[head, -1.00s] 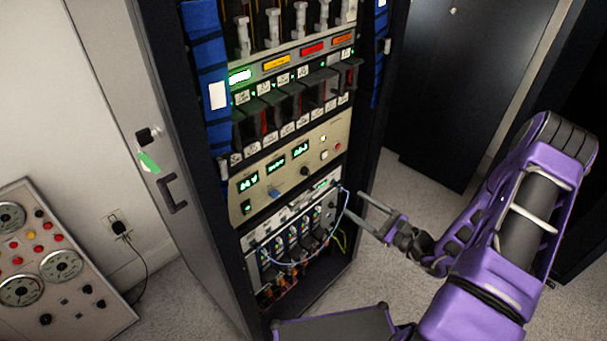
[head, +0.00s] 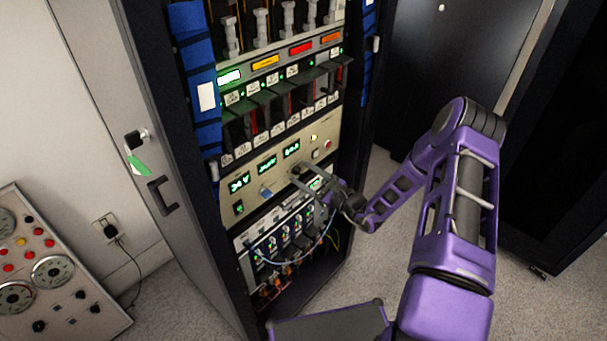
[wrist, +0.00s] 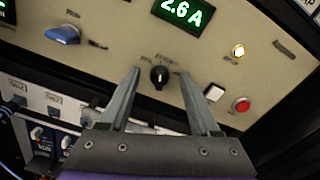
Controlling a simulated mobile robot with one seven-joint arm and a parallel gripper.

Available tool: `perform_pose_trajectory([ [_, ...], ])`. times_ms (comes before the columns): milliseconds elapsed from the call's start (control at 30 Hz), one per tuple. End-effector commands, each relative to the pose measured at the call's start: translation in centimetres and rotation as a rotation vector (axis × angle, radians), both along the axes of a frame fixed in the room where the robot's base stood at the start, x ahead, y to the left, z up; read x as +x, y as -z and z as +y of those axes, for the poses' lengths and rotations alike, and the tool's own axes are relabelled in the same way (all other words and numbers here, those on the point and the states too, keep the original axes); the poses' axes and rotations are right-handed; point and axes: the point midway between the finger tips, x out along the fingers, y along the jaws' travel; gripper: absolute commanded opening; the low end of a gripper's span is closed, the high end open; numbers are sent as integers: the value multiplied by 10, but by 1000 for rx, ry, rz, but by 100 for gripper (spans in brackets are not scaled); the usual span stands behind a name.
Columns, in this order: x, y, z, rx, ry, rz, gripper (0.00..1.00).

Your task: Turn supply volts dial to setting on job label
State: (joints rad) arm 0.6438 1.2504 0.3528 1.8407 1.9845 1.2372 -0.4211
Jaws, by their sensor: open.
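The beige supply panel (head: 325,137) in the rack has lit green displays (head: 266,165), a blue knob (head: 265,192) and a black round dial (wrist: 160,77) with a white pointer mark. The dial's lettering is too blurred to read in the wrist view, so I cannot tell which knob is the volts dial. My gripper (head: 302,175) is open in front of the panel. In the wrist view its fingers lie left and right of the black dial, apart from it. The blue knob also shows in the wrist view (wrist: 62,35). A white label (head: 207,97) on a blue strap is unreadable; I cannot tell whether it is the job label.
A white button (wrist: 215,92), a red button (wrist: 241,104) and a lit lamp (wrist: 238,51) sit right of the black dial. Modules with a looping blue cable (head: 290,262) are below. The open cabinet door (head: 165,190) stands left. Carpet is clear at right.

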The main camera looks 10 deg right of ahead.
Motion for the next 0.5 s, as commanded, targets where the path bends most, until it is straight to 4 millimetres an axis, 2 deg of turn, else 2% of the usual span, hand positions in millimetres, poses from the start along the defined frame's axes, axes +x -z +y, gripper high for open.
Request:
perform_pose_trajectory([
  [367,5,0,3,0,1,0,61],
  [500,5,0,3,0,1,0,36],
])
